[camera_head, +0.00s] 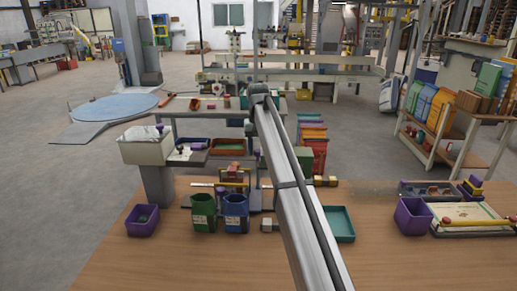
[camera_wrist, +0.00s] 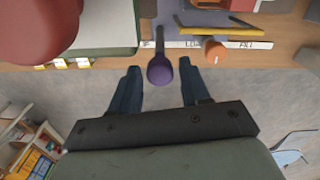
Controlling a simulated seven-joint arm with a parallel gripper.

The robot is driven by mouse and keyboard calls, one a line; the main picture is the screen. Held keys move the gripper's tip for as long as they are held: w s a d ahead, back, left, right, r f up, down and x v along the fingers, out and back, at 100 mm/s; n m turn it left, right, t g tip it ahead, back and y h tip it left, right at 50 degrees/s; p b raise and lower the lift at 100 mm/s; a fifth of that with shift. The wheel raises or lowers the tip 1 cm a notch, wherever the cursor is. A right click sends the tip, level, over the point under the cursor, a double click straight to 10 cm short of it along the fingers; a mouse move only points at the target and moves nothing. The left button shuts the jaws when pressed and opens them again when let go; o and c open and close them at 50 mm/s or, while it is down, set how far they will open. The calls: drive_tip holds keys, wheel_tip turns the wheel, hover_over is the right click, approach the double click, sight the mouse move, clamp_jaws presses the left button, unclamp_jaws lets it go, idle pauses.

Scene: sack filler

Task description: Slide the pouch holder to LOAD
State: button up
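In the wrist view a purple knob (camera_wrist: 160,71) on a dark stem sticks out past the table edge. It appears to be the pouch holder's handle. The stem crosses a white label strip (camera_wrist: 246,45) between a partly hidden left label and one starting "LO"; "FILL" is farther right. My gripper (camera_wrist: 158,68) is open, one finger on each side of the knob, with a visible gap at both sides. The plate behind the stem (camera_wrist: 172,22) is grey-purple; I cannot tell how much of it is the holder. In the head view my arm hides the gripper.
An orange knob (camera_wrist: 214,51) stands right of the purple one, close to my right finger. A large red rounded thing (camera_wrist: 35,28) is at upper left. In the head view, green (camera_head: 203,213) and blue (camera_head: 236,212) bins and a teal tray (camera_head: 339,222) stand on the wooden table.

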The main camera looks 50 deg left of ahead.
drive_tip(key=shift+o, duration=0.9)
wheel_tip(320, 180, up, 14)
drive_tip(key=shift+f, duration=0.1)
idle(0.4)
